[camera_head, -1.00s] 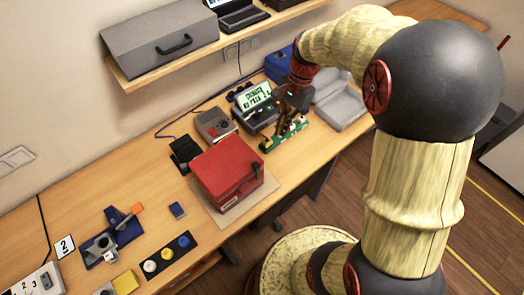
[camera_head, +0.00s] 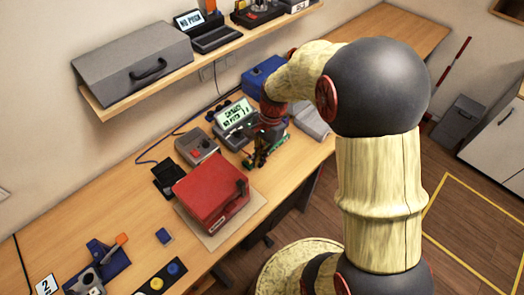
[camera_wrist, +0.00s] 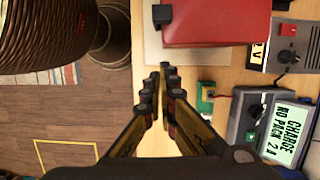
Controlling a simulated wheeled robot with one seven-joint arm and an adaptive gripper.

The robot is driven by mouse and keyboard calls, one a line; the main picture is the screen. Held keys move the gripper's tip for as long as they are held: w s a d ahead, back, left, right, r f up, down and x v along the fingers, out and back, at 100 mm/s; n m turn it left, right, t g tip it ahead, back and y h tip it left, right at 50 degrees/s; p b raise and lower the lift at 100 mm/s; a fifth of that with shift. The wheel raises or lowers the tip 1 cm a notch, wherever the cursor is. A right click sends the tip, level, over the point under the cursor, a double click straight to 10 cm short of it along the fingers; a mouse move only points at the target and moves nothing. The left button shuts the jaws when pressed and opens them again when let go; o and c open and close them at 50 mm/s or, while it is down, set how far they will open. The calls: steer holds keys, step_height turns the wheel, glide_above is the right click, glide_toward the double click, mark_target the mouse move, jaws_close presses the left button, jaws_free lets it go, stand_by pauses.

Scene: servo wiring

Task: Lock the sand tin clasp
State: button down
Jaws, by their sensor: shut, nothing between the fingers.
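A red tin (camera_head: 207,190) with its lid down stands on a beige mat (camera_head: 262,199) on the bench. I take it for the sand tin, though no label can be read. A dark clasp-like part (camera_head: 241,187) is on its right side. In the wrist view the red tin (camera_wrist: 215,22) is at the top, with a black part (camera_wrist: 161,14) at its left edge. My gripper (camera_head: 257,162) is right of and behind the tin, apart from it. In the wrist view my gripper (camera_wrist: 164,70) is shut and empty, its tips over the mat's edge. Whether the clasp is fastened cannot be told.
A charger with a lit screen (camera_head: 236,117) stands behind my gripper. A green board (camera_head: 281,147) lies beside my gripper, partly hidden. A small grey device (camera_head: 197,145) is behind the tin. A blue case (camera_head: 262,78) and a grey case (camera_head: 312,121) stand farther back.

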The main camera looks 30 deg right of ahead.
mark_target(244, 183)
steer(key=a, duration=0.1)
steer(key=s+a+f, duration=0.1)
steer(key=a, duration=0.1)
steer(key=a+f, duration=0.1)
steer(key=shift+s+a+f, duration=0.15)
steer(key=shift+s, duration=0.15)
steer(key=shift+a, duration=0.15)
steer(key=shift+s+a+p, duration=0.25)
steer(key=shift+a, duration=0.4)
steer(key=shift+s+a+p, duration=0.25)
steer(key=shift+a, duration=0.35)
steer(key=shift+d, duration=0.1)
